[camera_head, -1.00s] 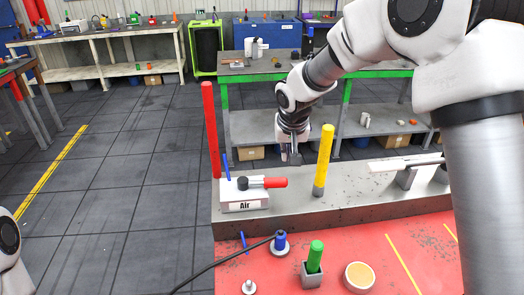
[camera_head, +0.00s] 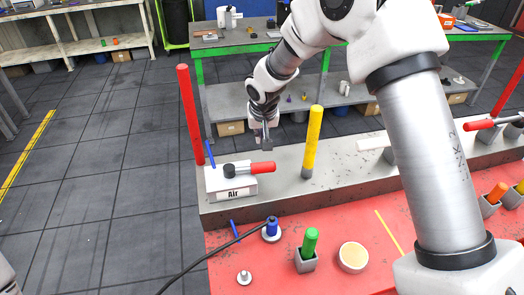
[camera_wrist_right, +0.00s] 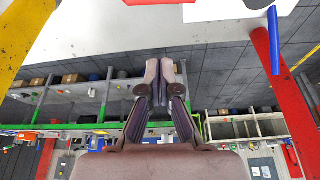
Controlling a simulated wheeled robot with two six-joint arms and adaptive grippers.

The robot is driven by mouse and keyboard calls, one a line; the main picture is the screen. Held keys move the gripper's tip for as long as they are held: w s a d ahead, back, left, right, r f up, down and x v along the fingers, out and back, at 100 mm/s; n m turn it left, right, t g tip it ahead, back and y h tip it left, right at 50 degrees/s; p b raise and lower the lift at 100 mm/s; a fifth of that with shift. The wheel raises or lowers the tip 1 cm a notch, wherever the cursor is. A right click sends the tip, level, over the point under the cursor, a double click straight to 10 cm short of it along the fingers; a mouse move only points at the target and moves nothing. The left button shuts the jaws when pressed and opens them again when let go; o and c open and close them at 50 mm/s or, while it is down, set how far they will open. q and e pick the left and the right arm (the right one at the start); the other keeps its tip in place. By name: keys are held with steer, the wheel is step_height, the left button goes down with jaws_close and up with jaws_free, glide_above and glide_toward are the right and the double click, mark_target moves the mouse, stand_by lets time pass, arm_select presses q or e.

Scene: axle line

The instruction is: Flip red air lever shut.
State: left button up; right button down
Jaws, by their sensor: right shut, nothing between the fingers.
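The air lever has a red handle (camera_head: 262,168) and a dark pivot. It lies flat, pointing right, on a white box marked "Air" (camera_head: 235,194). My right gripper (camera_head: 267,143) is shut and empty, behind the handle and apart from it, between the red and yellow posts. In the right wrist view the closed fingers (camera_wrist_right: 160,72) show with nothing between them. My left gripper is out of view.
A tall red post (camera_head: 190,115) and a thin blue rod (camera_head: 211,153) stand by the box. A yellow post (camera_head: 312,140) stands right of the gripper. In front, the red tabletop (camera_head: 300,285) holds a green peg (camera_head: 310,241), a round tan-topped piece (camera_head: 353,257) and a black cable.

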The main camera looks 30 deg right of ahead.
mark_target(250, 169)
steer(key=f, duration=0.1)
steer(key=s+f, duration=0.1)
steer(key=f, duration=0.1)
steer(key=s+f+p, duration=0.1)
steer(key=f, duration=0.1)
steer(key=shift+a, duration=0.3)
steer(key=shift+s+a+r, duration=0.15)
steer(key=shift+s+r, duration=0.05)
steer(key=shift+s, duration=0.15)
steer(key=shift+w+f, duration=0.1)
